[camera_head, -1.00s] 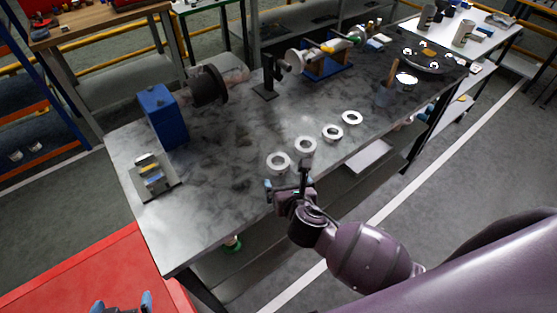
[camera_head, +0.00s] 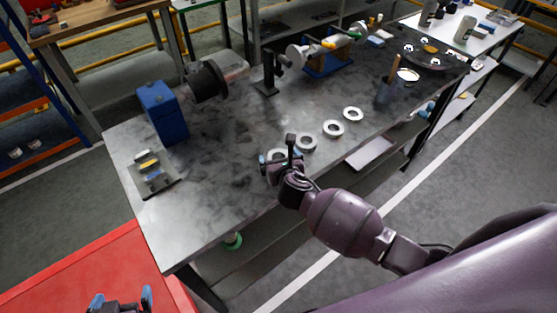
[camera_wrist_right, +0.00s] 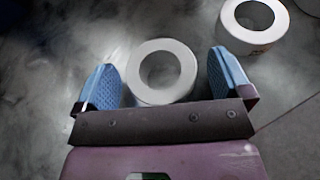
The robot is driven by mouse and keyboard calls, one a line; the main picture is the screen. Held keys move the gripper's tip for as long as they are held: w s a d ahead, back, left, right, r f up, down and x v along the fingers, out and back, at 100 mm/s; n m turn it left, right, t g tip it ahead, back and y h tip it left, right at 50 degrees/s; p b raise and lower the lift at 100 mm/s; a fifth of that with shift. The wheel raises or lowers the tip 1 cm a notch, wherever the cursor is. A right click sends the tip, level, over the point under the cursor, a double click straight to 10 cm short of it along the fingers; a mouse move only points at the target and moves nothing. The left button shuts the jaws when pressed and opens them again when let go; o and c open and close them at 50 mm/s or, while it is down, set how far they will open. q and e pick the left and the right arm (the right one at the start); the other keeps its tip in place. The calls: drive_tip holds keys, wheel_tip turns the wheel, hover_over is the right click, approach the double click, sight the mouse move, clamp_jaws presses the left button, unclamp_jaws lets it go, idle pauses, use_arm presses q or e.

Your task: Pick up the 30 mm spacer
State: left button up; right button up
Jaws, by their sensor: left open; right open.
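Several pale ring-shaped spacers lie in a row along the near edge of the grey table. The leftmost spacer (camera_head: 279,154) is partly hidden by my right gripper (camera_head: 277,157). In the right wrist view this spacer (camera_wrist_right: 183,72) lies flat between the two blue fingers of my open right gripper (camera_wrist_right: 164,72), with a gap at each side. A second spacer (camera_head: 306,143) is just to its right and shows at the top right of the wrist view (camera_wrist_right: 262,22). I cannot tell which is 30 mm. My left gripper (camera_head: 121,298) is open and empty at the bottom left, above the red surface.
Two more rings (camera_head: 333,128) (camera_head: 353,114) continue the row. A blue block (camera_head: 161,112) and a small tray of parts (camera_head: 152,175) stand at the table's left end. The table's left middle (camera_head: 215,170) is bare.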

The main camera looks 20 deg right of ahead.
drive_tip(key=shift+w+f, duration=0.15)
drive_tip(key=shift+w, duration=0.25)
drive_tip(key=c, duration=1.1)
